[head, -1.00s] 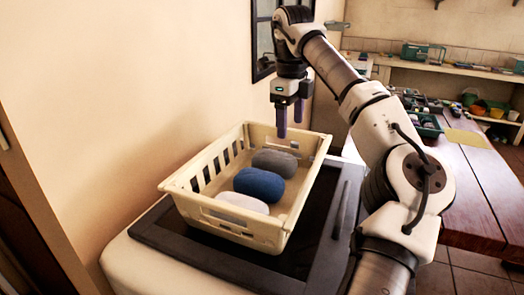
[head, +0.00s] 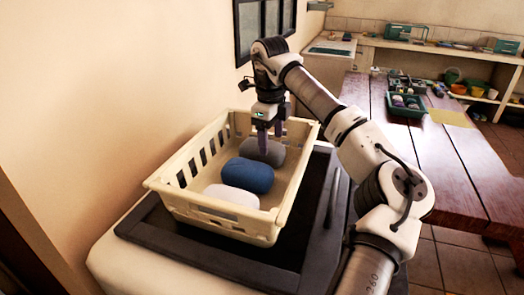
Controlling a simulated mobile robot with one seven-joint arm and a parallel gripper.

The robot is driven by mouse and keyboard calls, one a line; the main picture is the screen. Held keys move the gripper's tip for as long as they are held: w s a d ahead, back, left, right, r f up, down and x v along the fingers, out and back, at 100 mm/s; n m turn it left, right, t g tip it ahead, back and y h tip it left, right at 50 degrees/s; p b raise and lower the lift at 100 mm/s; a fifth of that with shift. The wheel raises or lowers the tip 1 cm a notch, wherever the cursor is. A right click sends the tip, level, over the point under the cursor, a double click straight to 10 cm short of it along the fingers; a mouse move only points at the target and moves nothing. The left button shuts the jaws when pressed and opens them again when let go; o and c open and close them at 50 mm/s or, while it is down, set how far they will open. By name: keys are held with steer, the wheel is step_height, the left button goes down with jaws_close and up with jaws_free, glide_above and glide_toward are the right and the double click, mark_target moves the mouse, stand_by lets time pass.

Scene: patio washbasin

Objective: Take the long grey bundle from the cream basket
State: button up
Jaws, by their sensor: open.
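The cream basket (head: 168,203) stands on a dark-framed surface against the wall. Three rounded bundles lie in a row in it. The long grey bundle (head: 272,151) is at the far end, a blue bundle (head: 246,175) is in the middle, and a pale grey-white bundle (head: 231,195) is at the near end. My gripper (head: 269,150) points down over the basket's far part, with its purple fingers in front of the grey bundle and hiding part of it. The gripper is open. I cannot tell whether the fingers touch the bundle.
The basket's slatted walls (head: 204,150) rise around the bundles. The wall is close on the left. A wooden table (head: 425,150) with a green tray (head: 405,107) is at the right. A counter with shelves (head: 440,52) stands behind.

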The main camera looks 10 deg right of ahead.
mark_target(270, 145)
steer(key=f+p, duration=0.1)
steer(key=f, duration=0.3)
steer(key=shift+w+f, duration=0.1)
steer(key=shift+w, duration=0.1)
steer(key=shift+a, duration=0.1)
steer(key=shift+c, duration=0.2)
steer(key=c, duration=0.7)
steer(key=shift+o, duration=0.2)
